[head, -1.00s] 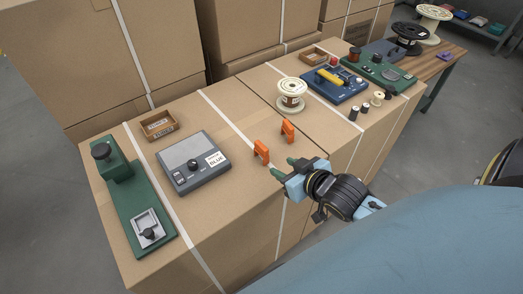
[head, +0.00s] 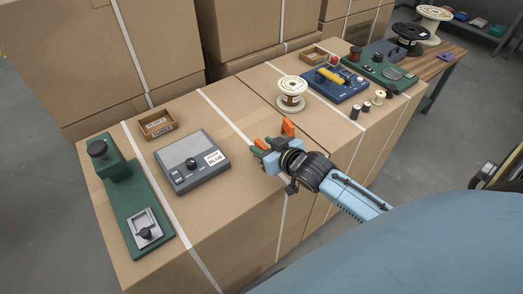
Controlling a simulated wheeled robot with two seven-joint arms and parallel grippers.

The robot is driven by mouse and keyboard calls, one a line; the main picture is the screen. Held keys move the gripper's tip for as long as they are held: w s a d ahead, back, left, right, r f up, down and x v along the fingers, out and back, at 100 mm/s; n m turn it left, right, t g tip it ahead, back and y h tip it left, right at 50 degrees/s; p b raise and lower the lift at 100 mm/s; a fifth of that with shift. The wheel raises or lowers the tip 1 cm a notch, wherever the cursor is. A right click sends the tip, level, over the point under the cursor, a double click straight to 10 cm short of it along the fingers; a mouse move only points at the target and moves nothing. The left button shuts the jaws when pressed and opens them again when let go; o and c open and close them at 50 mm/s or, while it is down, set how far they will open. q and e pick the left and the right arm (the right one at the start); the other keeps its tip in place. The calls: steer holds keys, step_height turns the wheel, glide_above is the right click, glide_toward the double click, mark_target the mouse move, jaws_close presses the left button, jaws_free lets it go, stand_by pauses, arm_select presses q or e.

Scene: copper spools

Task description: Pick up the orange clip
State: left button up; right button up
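Two upright orange pieces stand near the middle of the boxes' front part. The right-hand orange clip (head: 288,127) stands just behind my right gripper, its lower part hidden. The left-hand orange clip (head: 261,143) is mostly covered by my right gripper. My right gripper (head: 264,147) comes in from the right, with its green fingertips apart at the left-hand clip. I cannot tell whether the fingers touch it. My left gripper is not in view.
A grey device labelled BLUE (head: 192,162) lies to the left, with a green press (head: 131,196) beyond it. A cream spool (head: 292,93) stands behind the clips. A blue board (head: 336,84) and small spools (head: 366,107) lie to the right.

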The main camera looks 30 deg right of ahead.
mark_target(264, 146)
steer(key=x, duration=0.3)
steer(key=shift+w+f+b, duration=0.2)
steer(key=shift+w+b, duration=0.05)
steer(key=shift+b, duration=0.1)
jaws_close()
